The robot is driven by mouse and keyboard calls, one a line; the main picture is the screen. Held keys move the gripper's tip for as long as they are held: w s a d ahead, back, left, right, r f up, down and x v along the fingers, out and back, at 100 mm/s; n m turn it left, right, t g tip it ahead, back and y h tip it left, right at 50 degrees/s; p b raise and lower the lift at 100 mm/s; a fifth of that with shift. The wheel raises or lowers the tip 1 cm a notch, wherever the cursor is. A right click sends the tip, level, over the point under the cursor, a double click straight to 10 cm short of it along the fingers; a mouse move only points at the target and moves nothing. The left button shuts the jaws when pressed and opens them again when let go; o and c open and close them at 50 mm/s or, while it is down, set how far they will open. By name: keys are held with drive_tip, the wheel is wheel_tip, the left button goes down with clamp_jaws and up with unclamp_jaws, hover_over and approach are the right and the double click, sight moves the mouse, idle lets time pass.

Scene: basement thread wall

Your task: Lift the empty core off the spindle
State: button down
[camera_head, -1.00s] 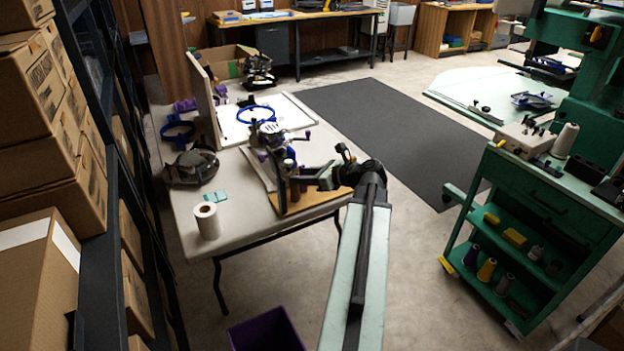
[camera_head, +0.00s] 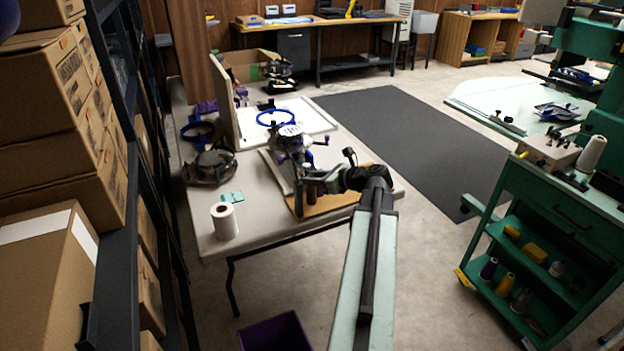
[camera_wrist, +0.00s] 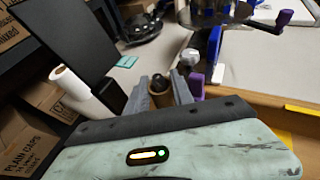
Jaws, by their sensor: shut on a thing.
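My gripper (camera_wrist: 161,93) is shut on a brown tube-shaped core (camera_wrist: 160,99), with one grey finger on each side of it. A dark rounded tip, perhaps the spindle (camera_wrist: 159,81), shows at the core's top. In the head view my gripper (camera_head: 317,183) is at the near side of the blue and metal machine (camera_head: 291,138) on the table. The core (camera_head: 311,190) looks upright there. The core's lower end is hidden by my wrist in the wrist view, so I cannot tell whether it is clear of the spindle.
The table (camera_head: 258,215) carries a white roll (camera_head: 224,220), teal pieces (camera_head: 231,197) and a dark cap frame (camera_head: 210,166). A purple bin (camera_head: 273,331) stands on the floor below. Boxed shelves line the left; a green cart (camera_head: 560,225) stands right. Floor between table and cart is clear.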

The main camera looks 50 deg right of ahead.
wheel_tip(320, 180, up, 13)
drive_tip(key=p, duration=1.2)
drive_tip(key=shift+p, duration=0.3)
drive_tip(key=shift+r, duration=0.1)
wheel_tip(320, 180, up, 4)
drive_tip(key=p, duration=0.4)
